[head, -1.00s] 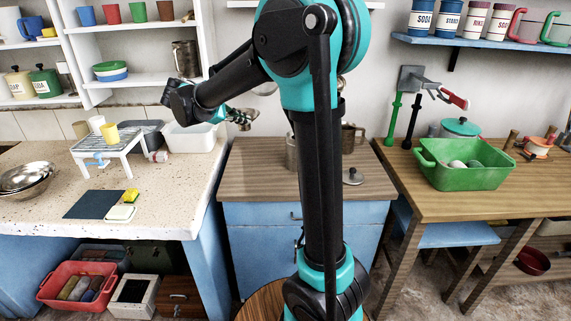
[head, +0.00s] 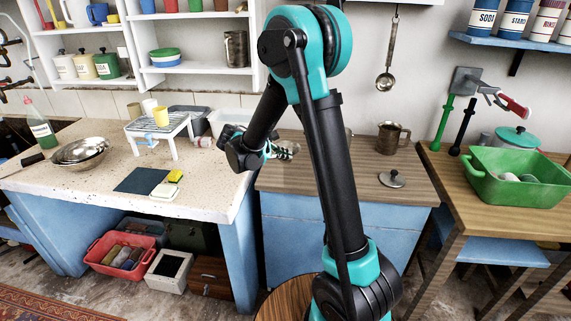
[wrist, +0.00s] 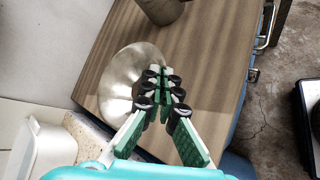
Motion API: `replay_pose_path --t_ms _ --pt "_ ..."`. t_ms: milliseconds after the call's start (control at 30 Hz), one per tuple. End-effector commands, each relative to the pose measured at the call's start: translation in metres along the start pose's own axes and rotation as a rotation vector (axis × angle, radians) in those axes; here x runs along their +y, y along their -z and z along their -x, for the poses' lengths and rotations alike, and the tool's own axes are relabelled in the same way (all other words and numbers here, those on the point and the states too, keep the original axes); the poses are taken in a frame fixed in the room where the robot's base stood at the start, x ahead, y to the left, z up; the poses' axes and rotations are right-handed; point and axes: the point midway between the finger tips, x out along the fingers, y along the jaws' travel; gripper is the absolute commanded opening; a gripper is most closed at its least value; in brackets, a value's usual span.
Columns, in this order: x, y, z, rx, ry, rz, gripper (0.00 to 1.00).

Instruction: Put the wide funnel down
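The wide funnel (wrist: 122,82) is a shiny silver metal piece in the wrist view. It shows over the wooden top of the blue cabinet (wrist: 205,50). My gripper (wrist: 162,78) has its fingertips drawn together at the funnel's right side and appears shut on it; the exact gripped part is hidden by the fingers. In the head view, my gripper (head: 284,151) is low over the left part of the wooden top (head: 350,185), and the funnel is mostly hidden there. I cannot tell whether the funnel touches the wood.
A metal mug (head: 393,137) and a metal lid (head: 392,179) are on the wooden top. A white tub (head: 228,120) and a small white rack (head: 160,128) stand on the speckled counter at left. A green basin (head: 515,185) is at right. The front wooden top looks clear.

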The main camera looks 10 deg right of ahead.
Motion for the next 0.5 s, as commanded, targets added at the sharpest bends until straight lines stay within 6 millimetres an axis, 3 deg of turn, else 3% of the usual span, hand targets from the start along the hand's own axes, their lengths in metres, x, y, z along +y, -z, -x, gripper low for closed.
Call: replay_pose_path --t_ms 267,500 --pt "-0.021 0.018 -0.018 0.0 0.0 0.0 0.0" --pt "-0.023 0.02 -0.019 0.0 0.0 0.0 0.0"
